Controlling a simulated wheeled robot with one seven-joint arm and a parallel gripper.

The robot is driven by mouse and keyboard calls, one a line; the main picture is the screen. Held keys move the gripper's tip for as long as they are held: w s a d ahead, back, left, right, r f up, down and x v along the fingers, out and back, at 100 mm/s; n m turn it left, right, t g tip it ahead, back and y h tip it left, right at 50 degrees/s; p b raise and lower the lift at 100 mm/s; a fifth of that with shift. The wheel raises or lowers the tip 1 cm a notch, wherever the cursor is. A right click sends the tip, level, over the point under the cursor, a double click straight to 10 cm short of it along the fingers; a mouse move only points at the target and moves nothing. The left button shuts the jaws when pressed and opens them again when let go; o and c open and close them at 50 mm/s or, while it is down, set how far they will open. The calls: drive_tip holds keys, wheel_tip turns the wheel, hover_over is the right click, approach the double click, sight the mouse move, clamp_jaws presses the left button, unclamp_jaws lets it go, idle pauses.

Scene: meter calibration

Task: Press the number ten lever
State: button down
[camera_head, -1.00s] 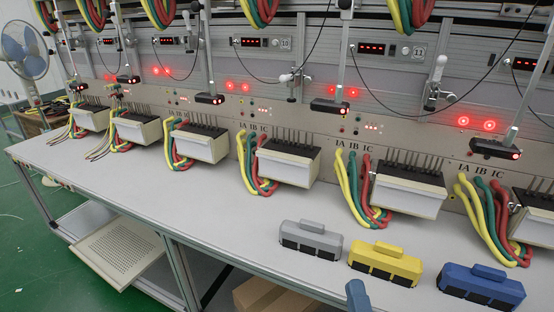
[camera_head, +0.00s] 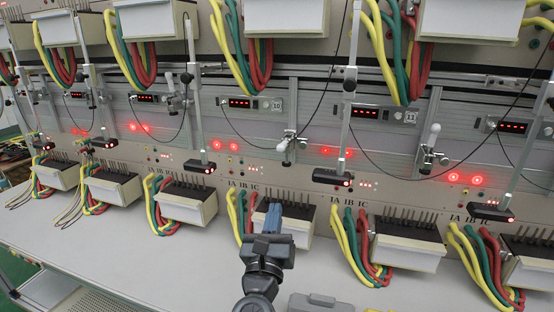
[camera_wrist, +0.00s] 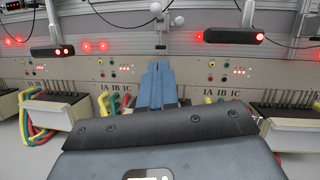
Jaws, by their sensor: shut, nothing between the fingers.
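The label 10 (camera_head: 277,105) is on the panel beside a red digital display (camera_head: 240,103). Below and slightly right of it is a lever clamp (camera_head: 287,143) with a pale handle, its handle low and tilted.
Black scanner bars with red lights hang on posts, one right of the lever (camera_head: 332,177) and one left (camera_head: 197,167). Terminal blocks with coloured cables line the bench (camera_head: 150,262). A grey block (camera_head: 318,302) lies at the front. A black cable droops near the lever.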

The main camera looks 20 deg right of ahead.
drive_tip(key=p, duration=0.1)
approach(283, 146)
drive_tip(key=w+d+f, duration=0.3)
drive_tip(key=w+f, duration=0.1)
drive_tip(key=shift+w+r+p, duration=0.45)
drive_tip(key=shift+r+p, duration=0.05)
drive_tip(key=shift+r, duration=0.4)
drive_tip(key=shift+w+r+p, duration=0.45)
drive_tip(key=shift+w+r, duration=0.05)
drive_tip(key=shift+r, duration=0.4)
drive_tip(key=shift+a, duration=0.1)
drive_tip(key=shift+r+p, duration=0.35)
drive_tip(key=shift+p, duration=0.05)
